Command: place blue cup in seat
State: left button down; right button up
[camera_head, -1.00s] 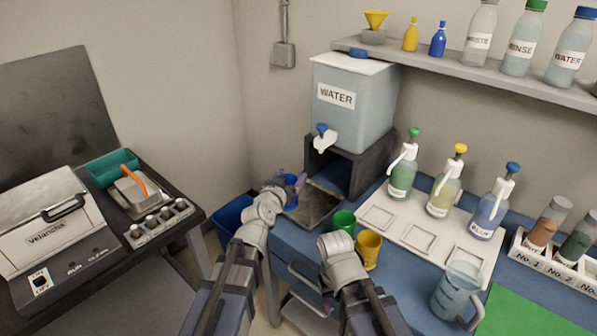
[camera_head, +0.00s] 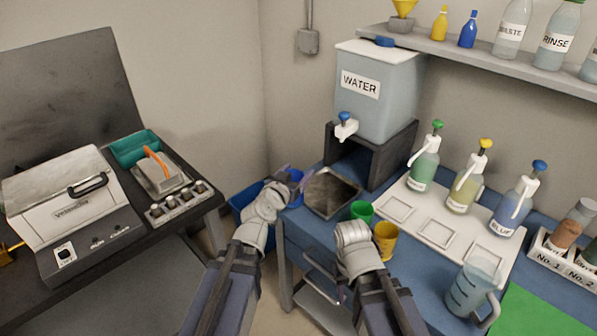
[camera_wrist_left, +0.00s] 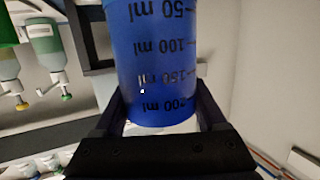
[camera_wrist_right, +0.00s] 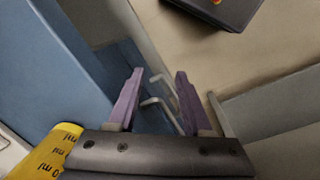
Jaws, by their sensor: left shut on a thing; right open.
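The blue cup (camera_wrist_left: 160,60), with ml marks, is gripped between the dark fingers of my left gripper (camera_wrist_left: 165,115). In the head view the cup (camera_head: 296,176) shows partly behind my left gripper (camera_head: 291,183), left of the dark tray at the table's corner. The white plate has three square seats: left (camera_head: 398,208), middle (camera_head: 434,233) and right (camera_head: 479,261). They look empty and lie to the right of the cup. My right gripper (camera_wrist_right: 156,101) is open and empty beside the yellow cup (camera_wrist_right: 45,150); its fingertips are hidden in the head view.
A green cup (camera_head: 361,210) stands near the plate's left end. Pump bottles (camera_head: 466,188) stand behind the seats. The water tank (camera_head: 375,92) stands on a dark stand behind the dark tray (camera_head: 331,196). A clear jug (camera_head: 471,291) is at the front right.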

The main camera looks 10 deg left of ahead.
pick_arm(q)
notch_tip(320, 180, up, 27)
jog(key=p, duration=2.6)
jog(key=shift+p, duration=0.4)
jog(key=shift+d+f, duration=0.1)
jog(key=shift+f, duration=0.05)
